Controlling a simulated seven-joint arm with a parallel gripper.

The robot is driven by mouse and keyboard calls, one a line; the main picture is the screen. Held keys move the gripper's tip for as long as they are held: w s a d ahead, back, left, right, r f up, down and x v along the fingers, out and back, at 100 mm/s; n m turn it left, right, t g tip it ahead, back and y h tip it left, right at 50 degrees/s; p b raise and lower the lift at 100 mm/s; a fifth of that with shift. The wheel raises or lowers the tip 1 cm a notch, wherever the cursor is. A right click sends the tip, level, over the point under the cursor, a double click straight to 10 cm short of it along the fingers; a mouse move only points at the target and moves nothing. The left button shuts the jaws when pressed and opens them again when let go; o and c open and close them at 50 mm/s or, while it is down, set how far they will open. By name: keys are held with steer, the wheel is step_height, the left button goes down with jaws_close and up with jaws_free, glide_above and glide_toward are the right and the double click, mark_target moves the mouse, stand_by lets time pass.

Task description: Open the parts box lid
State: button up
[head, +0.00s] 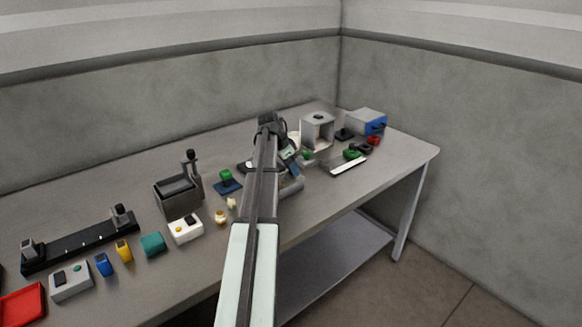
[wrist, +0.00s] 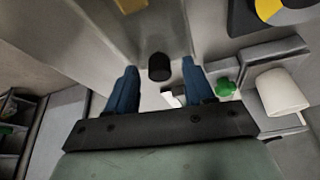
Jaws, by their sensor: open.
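I cannot tell for sure which item is the parts box. A grey box-shaped body (head: 317,133) with a dark knob on top stands right of my arm in the head view. A blue and grey box (head: 367,121) stands at the far right of the bench. In the wrist view, my gripper (wrist: 159,68) is open, its blue fingers apart. A black knob (wrist: 160,72) on a grey surface shows between the fingers; I cannot tell whether they touch it. In the head view my arm hides most of the gripper and what lies behind it.
A dark grey holder (head: 178,197), a white box (head: 185,229) and a black rail (head: 80,240) stand left of my arm. A green knob (wrist: 225,88) and a white cylinder (wrist: 282,92) lie right of the fingers in the wrist view.

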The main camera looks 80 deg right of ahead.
steer(key=shift+c, duration=0.4)
jaws_close()
